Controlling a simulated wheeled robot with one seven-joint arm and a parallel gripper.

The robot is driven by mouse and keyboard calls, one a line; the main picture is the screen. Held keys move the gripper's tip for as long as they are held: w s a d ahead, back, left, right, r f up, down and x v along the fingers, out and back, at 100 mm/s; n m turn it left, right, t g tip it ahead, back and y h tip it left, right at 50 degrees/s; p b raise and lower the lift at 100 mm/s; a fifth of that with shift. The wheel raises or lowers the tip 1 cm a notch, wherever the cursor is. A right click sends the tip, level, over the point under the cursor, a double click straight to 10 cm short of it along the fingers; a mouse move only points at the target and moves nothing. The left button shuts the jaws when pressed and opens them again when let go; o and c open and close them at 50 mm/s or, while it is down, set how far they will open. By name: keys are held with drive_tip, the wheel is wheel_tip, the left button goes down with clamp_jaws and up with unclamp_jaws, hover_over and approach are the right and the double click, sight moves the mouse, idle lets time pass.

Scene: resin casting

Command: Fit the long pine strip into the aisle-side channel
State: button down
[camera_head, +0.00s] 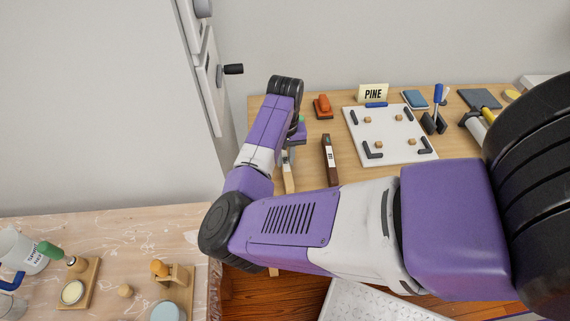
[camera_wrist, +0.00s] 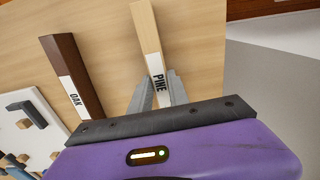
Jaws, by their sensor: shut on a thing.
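The long pine strip (camera_head: 288,180) is pale wood with a white PINE label and lies on or just over the wooden table's left part. It also shows in the wrist view (camera_wrist: 147,32). My gripper (camera_wrist: 159,78) is shut on its labelled end, one finger on each side; in the head view the gripper is mostly hidden by my arm. The white board (camera_head: 388,150) carries black corner and straight pieces and small wooden blocks, and it stands right of the strip. I cannot tell which gap is the aisle-side channel.
A dark strip labelled OAK (camera_wrist: 70,68) lies between the pine strip and the board. Behind are an orange tool (camera_head: 323,106), a PINE sign (camera_head: 373,93) and a blue pad (camera_head: 415,99). A nearer left bench (camera_head: 120,225) holds cups and wooden stands.

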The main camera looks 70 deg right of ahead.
sight(285, 160)
drive_tip(key=shift+r+p, duration=2)
drive_tip(key=shift+r, duration=0.25)
